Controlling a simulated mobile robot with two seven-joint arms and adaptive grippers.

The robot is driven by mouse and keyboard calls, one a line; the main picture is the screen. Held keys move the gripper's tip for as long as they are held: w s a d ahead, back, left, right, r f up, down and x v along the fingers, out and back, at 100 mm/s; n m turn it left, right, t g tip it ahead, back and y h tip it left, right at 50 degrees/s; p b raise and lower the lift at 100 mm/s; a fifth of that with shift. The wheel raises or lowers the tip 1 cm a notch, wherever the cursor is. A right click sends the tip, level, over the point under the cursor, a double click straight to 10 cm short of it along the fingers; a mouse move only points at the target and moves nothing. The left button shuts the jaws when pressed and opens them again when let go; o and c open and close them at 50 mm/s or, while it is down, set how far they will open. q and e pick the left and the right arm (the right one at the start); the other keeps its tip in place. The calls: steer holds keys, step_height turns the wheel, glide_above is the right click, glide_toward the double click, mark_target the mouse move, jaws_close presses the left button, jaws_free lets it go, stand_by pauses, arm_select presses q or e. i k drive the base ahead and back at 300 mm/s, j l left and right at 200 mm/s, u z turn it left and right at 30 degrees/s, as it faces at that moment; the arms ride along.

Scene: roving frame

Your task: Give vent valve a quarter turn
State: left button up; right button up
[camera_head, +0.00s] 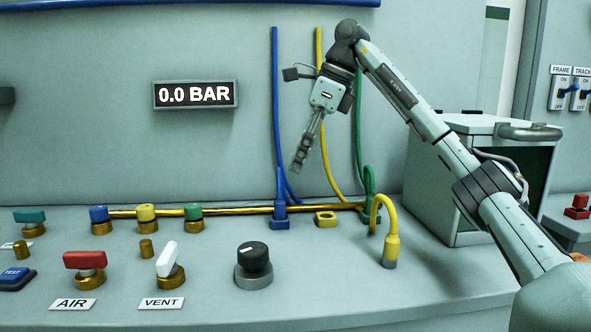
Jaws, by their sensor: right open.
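The vent valve has a white lever handle (167,259) on a round brass base, standing on the console behind the VENT label (161,303). Its handle runs roughly front to back, tilted a little in the picture. My right gripper (298,165) hangs above the console, up and to the right of the valve and well apart from it. Its fingers point down and are seen nearly edge-on; it is open with nothing held. My left gripper is out of view.
A red-handled AIR valve (85,261) stands left of the vent valve, a black knob (254,257) right. Behind run a brass pipe (240,211) and blue (275,110), yellow and green hoses near my gripper. A yellow hooked hose (391,245) stands right. The display reads 0.0 BAR (195,94).

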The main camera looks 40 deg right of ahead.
mark_target(165, 265)
steer(key=k, duration=1.5)
